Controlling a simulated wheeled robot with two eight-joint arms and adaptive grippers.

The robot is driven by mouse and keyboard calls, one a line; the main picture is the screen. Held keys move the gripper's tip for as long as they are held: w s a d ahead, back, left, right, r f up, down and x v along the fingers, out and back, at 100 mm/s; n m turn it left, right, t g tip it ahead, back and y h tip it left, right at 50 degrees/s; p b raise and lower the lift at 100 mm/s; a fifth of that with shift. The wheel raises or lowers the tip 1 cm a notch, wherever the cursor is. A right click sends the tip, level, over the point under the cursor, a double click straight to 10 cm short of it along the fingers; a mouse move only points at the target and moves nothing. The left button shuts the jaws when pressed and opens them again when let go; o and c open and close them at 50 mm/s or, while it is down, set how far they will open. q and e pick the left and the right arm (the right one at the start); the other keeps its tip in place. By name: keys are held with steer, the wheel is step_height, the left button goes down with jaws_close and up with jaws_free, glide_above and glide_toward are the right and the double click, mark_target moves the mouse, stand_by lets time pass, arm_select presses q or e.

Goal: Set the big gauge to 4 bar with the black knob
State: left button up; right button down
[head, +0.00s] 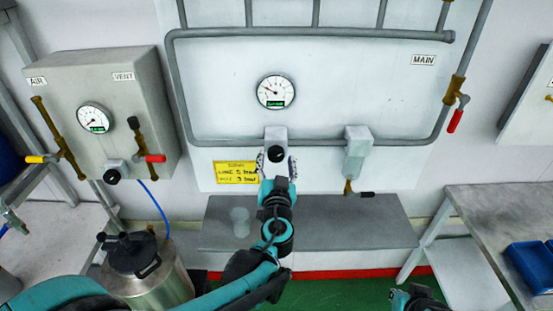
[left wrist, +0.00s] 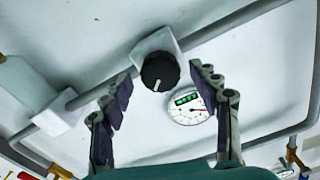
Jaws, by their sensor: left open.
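The big gauge (head: 276,92) is a white round dial with a dark needle and a green display, on the white panel. Its needle points to the upper left in the head view; the digits are too small to read. The gauge also shows in the left wrist view (left wrist: 189,106). The black knob (head: 276,154) sits on a grey block below it. In the left wrist view the knob (left wrist: 160,72) carries a white mark pointing down. My left gripper (head: 277,168) is open, a finger on each side of the knob, apparently not touching. My right gripper (head: 412,298) shows only partly.
A smaller gauge (head: 94,119) with its own knob is on the grey box at left. A yellow note (head: 236,172) hangs left of the big knob. A valve block (head: 357,146) stands right of it. A grey shelf (head: 345,222) lies below.

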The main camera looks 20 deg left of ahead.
arm_select(q)
steer(key=shift+x, duration=1.1)
steer(key=c, duration=1.2)
steer(key=shift+o, duration=0.2)
steer(key=shift+m, duration=0.3)
steer(key=m, duration=0.4)
steer(key=shift+m, duration=2.6)
